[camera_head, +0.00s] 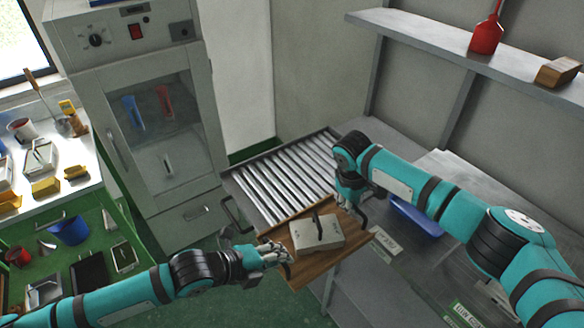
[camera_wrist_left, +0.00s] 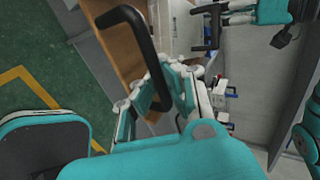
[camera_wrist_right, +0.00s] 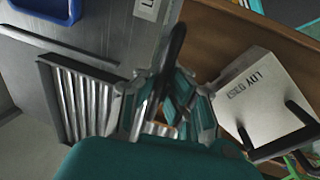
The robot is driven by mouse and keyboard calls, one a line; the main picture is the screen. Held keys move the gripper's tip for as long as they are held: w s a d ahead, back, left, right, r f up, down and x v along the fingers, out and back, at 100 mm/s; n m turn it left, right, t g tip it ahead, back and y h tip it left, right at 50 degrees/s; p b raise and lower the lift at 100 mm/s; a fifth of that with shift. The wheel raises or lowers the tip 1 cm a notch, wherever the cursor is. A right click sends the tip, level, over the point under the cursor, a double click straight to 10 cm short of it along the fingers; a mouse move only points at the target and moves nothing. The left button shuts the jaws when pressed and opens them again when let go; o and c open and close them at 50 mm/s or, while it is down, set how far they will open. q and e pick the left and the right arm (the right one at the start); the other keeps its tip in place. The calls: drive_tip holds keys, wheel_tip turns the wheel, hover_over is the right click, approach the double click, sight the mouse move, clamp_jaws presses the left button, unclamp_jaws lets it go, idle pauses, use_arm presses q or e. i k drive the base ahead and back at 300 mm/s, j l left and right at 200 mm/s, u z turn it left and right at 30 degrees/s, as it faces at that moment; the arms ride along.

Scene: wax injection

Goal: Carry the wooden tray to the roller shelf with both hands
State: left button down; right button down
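The wooden tray (camera_head: 318,265) is a brown board at the near end of the roller shelf (camera_head: 285,180), a row of metal rollers. A pale metal block (camera_head: 317,232) with a black handle lies on it. The block also shows in the right wrist view (camera_wrist_right: 258,98). My left gripper (camera_head: 282,262) is at the tray's left end, with its fingers around a black handle (camera_wrist_left: 150,50). My right gripper (camera_head: 352,200) is at the right end, its fingers around another black handle (camera_wrist_right: 175,50). I cannot tell whether the tray touches the shelf.
A grey cabinet (camera_head: 160,130) with a glass door stands behind on the left. A blue bin (camera_head: 415,215) lies on the grey bench at right. A work table (camera_head: 90,195) with tools is at far left. A wall shelf (camera_head: 440,45) runs above right.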

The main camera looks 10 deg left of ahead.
sight(294, 180)
drive_tip(key=i+j, duration=0.2)
drive_tip(key=i, duration=0.2)
drive_tip(key=i+j, duration=0.25)
drive_tip(key=i, duration=0.2)
